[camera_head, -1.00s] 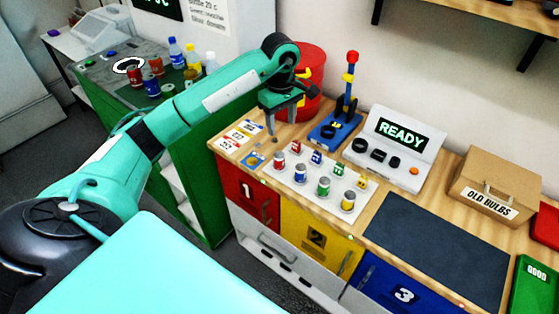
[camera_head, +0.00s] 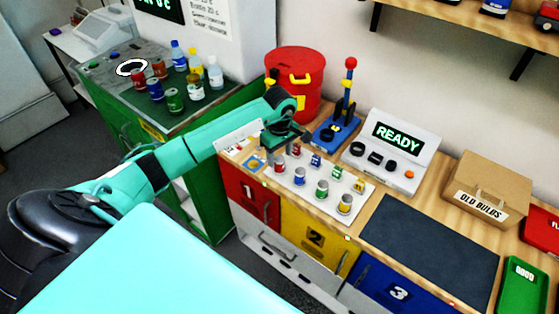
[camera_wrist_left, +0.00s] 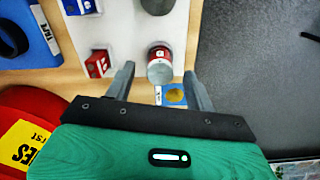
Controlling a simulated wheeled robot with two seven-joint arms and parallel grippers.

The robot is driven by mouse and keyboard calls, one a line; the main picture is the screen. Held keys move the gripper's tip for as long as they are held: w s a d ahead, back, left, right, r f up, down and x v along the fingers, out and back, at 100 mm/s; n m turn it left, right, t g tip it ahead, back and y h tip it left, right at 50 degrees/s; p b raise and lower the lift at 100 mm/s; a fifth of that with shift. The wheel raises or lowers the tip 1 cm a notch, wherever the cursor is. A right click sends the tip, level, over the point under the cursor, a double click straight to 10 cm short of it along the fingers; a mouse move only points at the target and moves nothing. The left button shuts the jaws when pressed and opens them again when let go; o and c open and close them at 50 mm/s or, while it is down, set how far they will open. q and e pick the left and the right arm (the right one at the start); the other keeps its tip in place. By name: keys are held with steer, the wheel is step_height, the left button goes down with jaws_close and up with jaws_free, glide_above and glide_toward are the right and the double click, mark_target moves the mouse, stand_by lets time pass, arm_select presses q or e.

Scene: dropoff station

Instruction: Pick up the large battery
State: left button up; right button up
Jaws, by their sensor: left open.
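Several batteries stand on a white board (camera_head: 330,207): a row of cylinders in front and a row of small boxes behind. The red cylinder battery (camera_head: 280,165) is at the left end, with the red box (camera_head: 296,150) behind it. My left gripper (camera_head: 285,151) is open and low over this end. In the left wrist view, the red cylinder (camera_wrist_left: 160,66) with its grey top shows between and just beyond the open fingertips (camera_wrist_left: 159,73); I cannot tell if they touch it. The red box (camera_wrist_left: 97,64) is outside the left finger. My right gripper is not in view.
A red bin (camera_head: 295,85) and a blue stand with a lever (camera_head: 335,132) are behind the board. The READY console (camera_head: 392,145) and a cardboard box (camera_head: 490,185) are to the right. The dark mat (camera_head: 430,237) is bare.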

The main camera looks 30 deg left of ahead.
arm_select(q)
steer(key=shift+f+p, duration=0.3)
steer(key=shift+f, duration=0.95)
steer(key=c, duration=1.1)
steer(key=shift+c, duration=0.2)
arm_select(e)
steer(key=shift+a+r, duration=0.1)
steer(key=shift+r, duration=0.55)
